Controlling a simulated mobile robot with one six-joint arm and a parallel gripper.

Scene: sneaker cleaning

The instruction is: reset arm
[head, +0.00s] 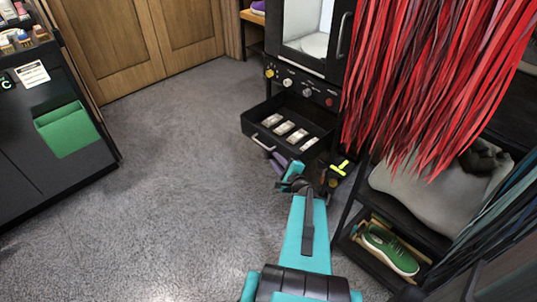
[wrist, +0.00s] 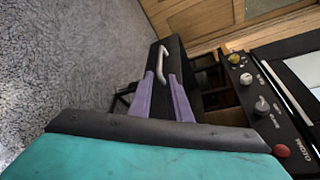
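My gripper (wrist: 162,78) has two purple fingers with a narrow gap between them, and it looks open. In the wrist view the fingers point at the pale handle (wrist: 162,62) of a black drawer. The handle's lower end appears between the fingertips; I cannot tell whether they touch it. In the head view my gripper (head: 277,158) is at the end of my teal arm, just in front of and below the pulled-out drawer (head: 262,141). Its far fingertip is partly hidden there.
The drawer is part of a black machine with a knob panel (head: 301,86) and holds several pale packets (head: 284,128). Red strips (head: 420,70) hang at the right, above a rack with a green sneaker (head: 390,250). A black cabinet (head: 50,130) stands left. Grey carpet (head: 180,190) is clear between.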

